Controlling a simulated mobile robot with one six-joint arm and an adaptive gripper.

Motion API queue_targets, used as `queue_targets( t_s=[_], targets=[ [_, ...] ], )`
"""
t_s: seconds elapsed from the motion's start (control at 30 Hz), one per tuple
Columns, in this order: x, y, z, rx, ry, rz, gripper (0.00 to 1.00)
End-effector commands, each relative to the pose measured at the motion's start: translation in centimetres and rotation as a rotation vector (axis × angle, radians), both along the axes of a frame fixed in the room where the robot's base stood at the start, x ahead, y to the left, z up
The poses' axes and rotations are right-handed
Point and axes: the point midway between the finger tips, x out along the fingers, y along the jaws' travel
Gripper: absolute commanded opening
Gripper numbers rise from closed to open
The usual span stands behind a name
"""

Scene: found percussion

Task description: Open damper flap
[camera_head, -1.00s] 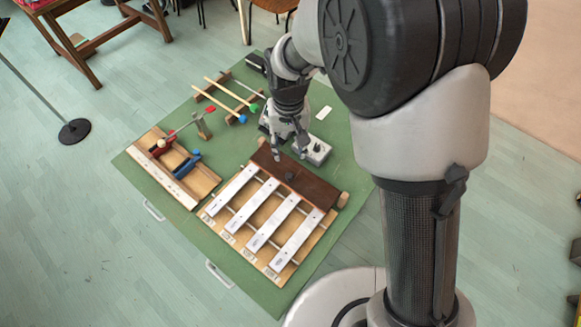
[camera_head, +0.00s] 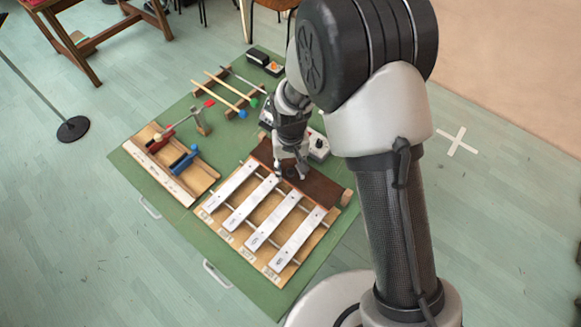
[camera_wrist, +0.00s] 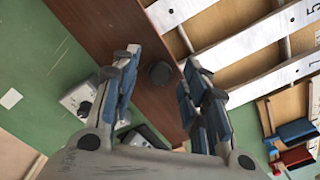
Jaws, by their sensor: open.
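The damper flap (camera_head: 322,187) is a flat dark-brown board lying across the far ends of the metal bars (camera_head: 272,220). It also shows in the wrist view (camera_wrist: 113,28), with a round black knob (camera_wrist: 159,74) standing on it. My gripper (camera_head: 291,172) is over the flap at the knob. In the wrist view my gripper (camera_wrist: 160,68) is open, with one finger to each side of the knob and a gap on both sides. I cannot tell how far the fingertips are above the board. The gripper partly hides the flap and knob in the head view.
A grey box with dials (camera_head: 318,148) stands close behind the flap. Mallets on a wooden rack (camera_head: 232,95) lie farther back. A wooden tray (camera_head: 203,178) with red and blue tools is at left. All rest on a green mat (camera_head: 205,238).

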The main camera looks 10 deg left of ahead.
Motion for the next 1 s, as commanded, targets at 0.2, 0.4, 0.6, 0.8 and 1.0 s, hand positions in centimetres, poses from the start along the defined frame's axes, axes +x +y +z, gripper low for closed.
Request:
queue_targets(
  t_s=[0.2,0.4,0.6,0.8,1.0],
  targets=[
    [0.00,0.00,0.02,0.000,0.000,0.000,0.32],
    [-0.01,0.00,0.03,0.000,0.000,0.000,0.18],
    [-0.01,0.00,0.03,0.000,0.000,0.000,0.05],
    [-0.01,0.00,0.03,0.000,0.000,0.000,0.00],
    [-0.01,0.00,0.03,0.000,0.000,0.000,0.00]
  ],
)
